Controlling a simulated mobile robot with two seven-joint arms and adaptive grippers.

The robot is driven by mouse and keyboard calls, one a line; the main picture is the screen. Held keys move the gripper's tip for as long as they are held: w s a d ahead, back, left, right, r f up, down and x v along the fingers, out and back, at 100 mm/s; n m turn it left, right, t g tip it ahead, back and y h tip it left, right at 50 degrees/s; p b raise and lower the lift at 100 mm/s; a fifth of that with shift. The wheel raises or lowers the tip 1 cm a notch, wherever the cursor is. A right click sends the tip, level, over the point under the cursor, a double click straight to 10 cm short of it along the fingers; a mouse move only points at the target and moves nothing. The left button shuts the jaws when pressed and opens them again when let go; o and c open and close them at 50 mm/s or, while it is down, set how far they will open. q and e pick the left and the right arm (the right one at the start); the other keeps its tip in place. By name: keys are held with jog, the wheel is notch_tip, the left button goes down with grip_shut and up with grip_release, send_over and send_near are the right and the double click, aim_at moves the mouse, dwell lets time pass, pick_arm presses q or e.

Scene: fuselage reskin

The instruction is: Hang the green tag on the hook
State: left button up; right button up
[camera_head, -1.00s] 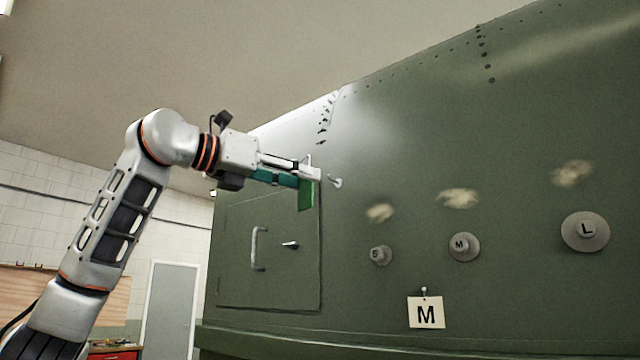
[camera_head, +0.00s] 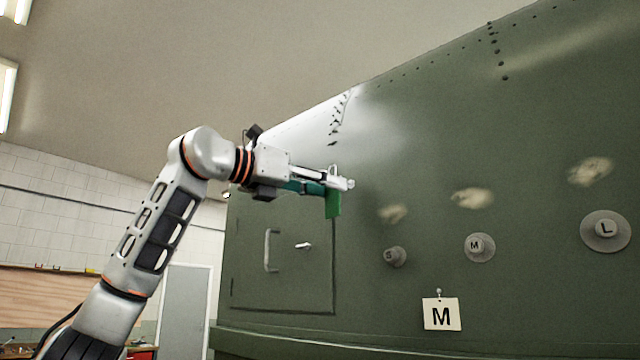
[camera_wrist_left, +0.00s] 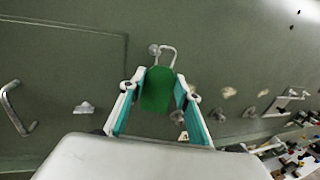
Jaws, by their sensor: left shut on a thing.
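My left gripper (camera_head: 338,182) is shut on the green tag (camera_head: 333,205), which hangs down below the fingertips. In the left wrist view the tag (camera_wrist_left: 157,90) sits between the two fingers. A pale wire loop (camera_wrist_left: 175,52) rises from its top edge. The hook (camera_head: 350,184) is a small pale peg on the dark green fuselage wall, right at the fingertips. In the left wrist view the hook's round end (camera_wrist_left: 154,49) shows at the loop's left side. I cannot tell whether the loop is around the hook or just beside it. My right gripper is not in view.
A hatch with a handle (camera_head: 267,250) is left of and below the gripper. Round knobs marked S (camera_head: 394,257), M (camera_head: 477,246) and L (camera_head: 605,229) stick out to the right. A card marked M (camera_head: 441,314) hangs on a peg below them.

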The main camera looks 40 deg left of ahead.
pick_arm(q)
jog(key=shift+w+d+f, duration=0.1)
jog(key=shift+w, duration=0.85)
jog(key=shift+w+d+f, duration=0.1)
jog(key=shift+w, duration=0.8)
jog(key=shift+w+f, duration=0.55)
jog(key=shift+w, duration=0.05)
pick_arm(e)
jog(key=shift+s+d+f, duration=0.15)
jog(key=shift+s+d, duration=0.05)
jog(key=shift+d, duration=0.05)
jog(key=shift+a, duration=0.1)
pick_arm(q)
jog(key=o, duration=1)
jog(key=shift+c, duration=0.2)
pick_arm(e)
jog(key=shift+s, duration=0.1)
pick_arm(q)
jog(key=v, duration=1.2)
